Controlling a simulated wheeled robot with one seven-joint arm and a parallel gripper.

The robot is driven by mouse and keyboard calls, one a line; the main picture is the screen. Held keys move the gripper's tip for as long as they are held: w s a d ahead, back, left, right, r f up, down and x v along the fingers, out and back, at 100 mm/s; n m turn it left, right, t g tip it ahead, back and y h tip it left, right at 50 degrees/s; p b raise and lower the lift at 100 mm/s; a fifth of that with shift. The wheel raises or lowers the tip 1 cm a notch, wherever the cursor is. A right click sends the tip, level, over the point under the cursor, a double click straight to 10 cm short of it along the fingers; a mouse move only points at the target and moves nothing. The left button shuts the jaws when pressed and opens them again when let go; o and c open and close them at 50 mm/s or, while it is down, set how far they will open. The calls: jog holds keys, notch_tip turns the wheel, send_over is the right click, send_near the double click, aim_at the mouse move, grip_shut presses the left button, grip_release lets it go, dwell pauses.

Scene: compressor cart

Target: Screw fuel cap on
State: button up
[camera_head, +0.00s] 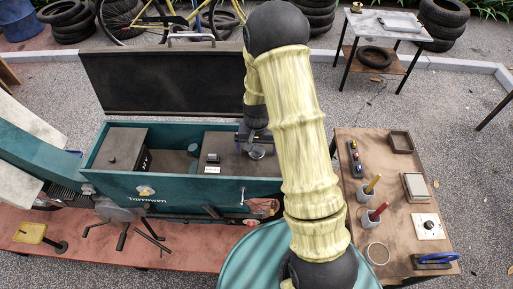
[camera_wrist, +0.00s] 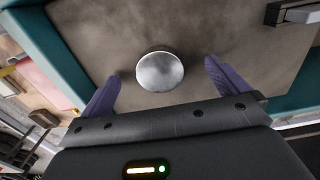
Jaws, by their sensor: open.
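A round silver cap (camera_wrist: 160,71), which looks like the fuel cap, sits over the brown top of the box inside the teal cart (camera_head: 180,187). It also shows in the head view (camera_head: 257,153), small and partly hidden by my arm. In the wrist view my gripper (camera_wrist: 162,78) is open, with one purple finger on each side of the cap and a gap between each finger and it.
The cart's dark lid (camera_head: 160,82) stands open behind the box. A brown workbench (camera_head: 385,215) on the right holds tool cups, trays, a ring and a blue-handled tool.

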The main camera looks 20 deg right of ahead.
jog(key=shift+n, duration=1.6)
jog(key=n, duration=0.3)
jog(key=c, duration=1.5)
jog(key=shift+c, duration=0.2)
